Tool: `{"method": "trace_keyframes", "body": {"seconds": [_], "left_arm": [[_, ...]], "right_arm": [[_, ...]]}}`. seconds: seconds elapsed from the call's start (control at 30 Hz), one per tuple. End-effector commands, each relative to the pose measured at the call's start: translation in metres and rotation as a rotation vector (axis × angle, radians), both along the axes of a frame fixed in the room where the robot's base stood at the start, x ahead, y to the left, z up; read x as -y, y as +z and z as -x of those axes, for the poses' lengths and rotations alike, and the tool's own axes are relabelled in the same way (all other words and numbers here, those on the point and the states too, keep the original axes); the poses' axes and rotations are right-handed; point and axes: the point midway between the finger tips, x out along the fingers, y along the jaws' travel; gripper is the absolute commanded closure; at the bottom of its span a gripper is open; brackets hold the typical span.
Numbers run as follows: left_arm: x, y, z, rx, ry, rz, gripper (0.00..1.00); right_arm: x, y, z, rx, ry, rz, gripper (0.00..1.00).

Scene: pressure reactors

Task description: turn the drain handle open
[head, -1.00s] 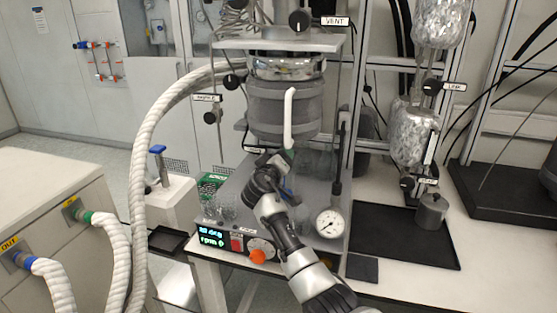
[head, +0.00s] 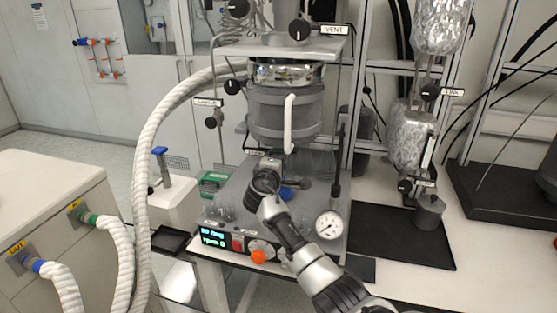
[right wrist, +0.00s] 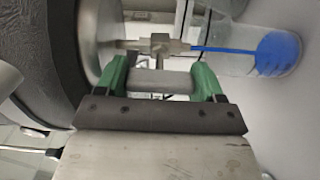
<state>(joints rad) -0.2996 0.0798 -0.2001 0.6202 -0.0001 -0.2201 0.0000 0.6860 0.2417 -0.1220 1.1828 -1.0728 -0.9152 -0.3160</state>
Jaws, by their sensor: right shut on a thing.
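The drain handle (right wrist: 155,83) is a short grey bar on a small metal valve (right wrist: 160,45) under the dark-jacketed reactor vessel (head: 284,112). My right gripper (right wrist: 160,80) has its green fingers at the two ends of the bar and is shut on it. In the head view my right gripper (head: 266,170) is below the vessel, and its wrist hides the handle. A thin blue streak (right wrist: 215,49) runs from the valve outlet to a round blue patch in a clear beaker (right wrist: 240,62). The blue also shows in the head view (head: 287,193). My left gripper is not in view.
A control box with a lit display (head: 213,237), an orange knob (head: 259,257) and a round gauge (head: 328,225) are close to my right arm. A white hose (head: 143,180) curves down at the left. A black tray (head: 400,236) lies at the right.

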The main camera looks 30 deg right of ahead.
Motion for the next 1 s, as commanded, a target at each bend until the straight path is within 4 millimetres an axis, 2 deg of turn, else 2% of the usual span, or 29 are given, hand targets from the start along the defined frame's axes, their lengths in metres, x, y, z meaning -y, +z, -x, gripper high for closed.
{"method": "trace_keyframes", "body": {"seconds": [0.67, 0.7, 0.8, 0.83, 1.0], "left_arm": [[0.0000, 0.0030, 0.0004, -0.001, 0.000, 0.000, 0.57], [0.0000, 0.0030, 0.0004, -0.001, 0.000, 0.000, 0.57], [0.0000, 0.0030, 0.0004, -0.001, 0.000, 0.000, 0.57], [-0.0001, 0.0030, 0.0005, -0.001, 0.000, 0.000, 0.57], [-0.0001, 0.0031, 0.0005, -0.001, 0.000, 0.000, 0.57]], "right_arm": [[0.0001, -0.0023, 0.0003, -0.048, -0.001, 0.037, 0.56], [0.0001, -0.0023, 0.0003, -0.048, -0.001, 0.037, 0.26], [0.0001, -0.0020, 0.0002, -0.047, -0.001, 0.037, 0.10], [0.0000, -0.0018, 0.0002, -0.046, -0.001, 0.037, 0.06], [0.0000, -0.0007, 0.0001, -0.044, 0.000, 0.036, 0.06]]}}
